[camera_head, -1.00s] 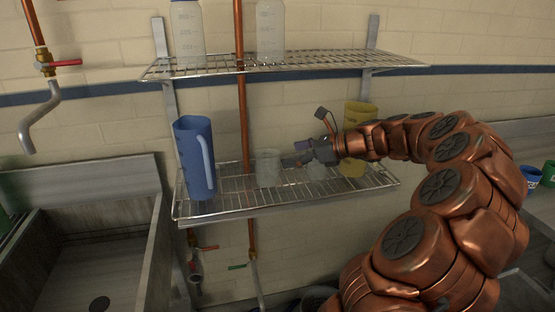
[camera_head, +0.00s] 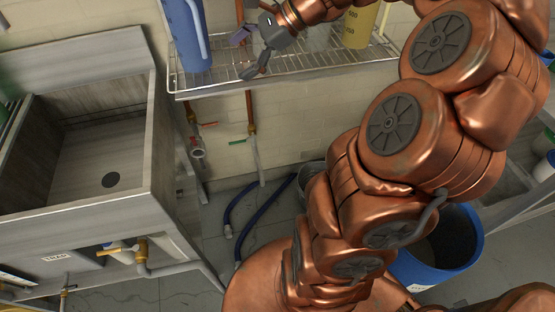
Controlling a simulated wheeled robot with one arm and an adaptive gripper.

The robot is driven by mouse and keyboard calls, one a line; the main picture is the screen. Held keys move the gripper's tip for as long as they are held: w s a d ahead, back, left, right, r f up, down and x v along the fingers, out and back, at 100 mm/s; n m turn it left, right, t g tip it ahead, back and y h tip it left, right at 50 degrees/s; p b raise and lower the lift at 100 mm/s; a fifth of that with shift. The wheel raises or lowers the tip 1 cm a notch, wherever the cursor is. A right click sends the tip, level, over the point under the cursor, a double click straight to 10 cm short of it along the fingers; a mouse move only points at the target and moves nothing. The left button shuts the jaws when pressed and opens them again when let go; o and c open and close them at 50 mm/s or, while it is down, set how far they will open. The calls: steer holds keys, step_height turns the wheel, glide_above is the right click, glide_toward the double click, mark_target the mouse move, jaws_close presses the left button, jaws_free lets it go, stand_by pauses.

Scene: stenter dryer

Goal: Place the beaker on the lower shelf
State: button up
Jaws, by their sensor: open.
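The lower shelf (camera_head: 290,71) is a wire rack on the wall at the top of the head view, cut off by the picture's top edge. My gripper (camera_head: 246,53) is over its front part, fingers pointing left, open with nothing visible between them. I cannot tell which vessel is the task's beaker.
A blue jug (camera_head: 188,35) stands at the shelf's left end and a yellow jug (camera_head: 359,27) to the right. A sink (camera_head: 85,150) is at left. Pipes and blue hoses (camera_head: 240,212) run below the shelf; a blue bin (camera_head: 455,255) stands behind my arm.

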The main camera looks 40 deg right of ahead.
steer(key=s+a+f+n+g+h, duration=0.3)
steer(key=s+a+f+n+g, duration=0.25)
steer(key=s+a+n, duration=0.6)
steer(key=s+f+n+g+h, duration=0.1)
steer(key=s+f+n+h, duration=0.1)
steer(key=s, duration=0.6)
steer(key=s+f+n+g+h, duration=0.1)
steer(key=s+f+n+h, duration=0.2)
steer(key=s+n, duration=0.4)
steer(key=shift+s+d+f, duration=0.25)
steer(key=shift+s+f, duration=0.15)
steer(key=shift+f, duration=0.15)
step_height(320, 180, up, 6)
steer(key=p, duration=0.6)
